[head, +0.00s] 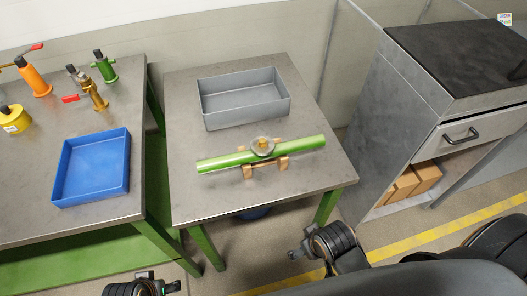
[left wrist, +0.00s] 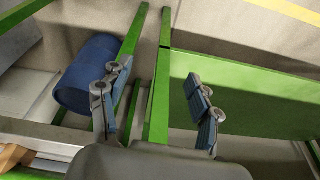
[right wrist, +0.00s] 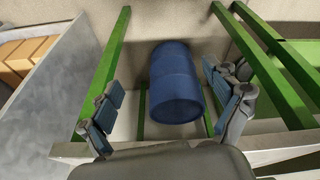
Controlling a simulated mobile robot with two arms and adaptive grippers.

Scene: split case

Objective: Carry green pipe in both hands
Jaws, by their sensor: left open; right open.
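The green pipe (head: 217,162) lies slightly tilted across a small wooden stand (head: 281,165) on the right-hand metal table. My left gripper (head: 155,287) is at the bottom of the head view, below the table's front edge. In the left wrist view its fingers (left wrist: 158,104) are apart and empty. My right gripper (head: 306,245) is in front of the table, apart from the pipe. In the right wrist view its fingers (right wrist: 164,108) are apart and empty. Neither wrist view shows the pipe.
A grey bin (head: 212,118) stands behind the pipe. The left table holds a blue tray (head: 62,188) and several valves and fittings (head: 36,80). A blue barrel (right wrist: 174,82) stands under the table. A cabinet (head: 385,120) stands at the right. The table's front strip is clear.

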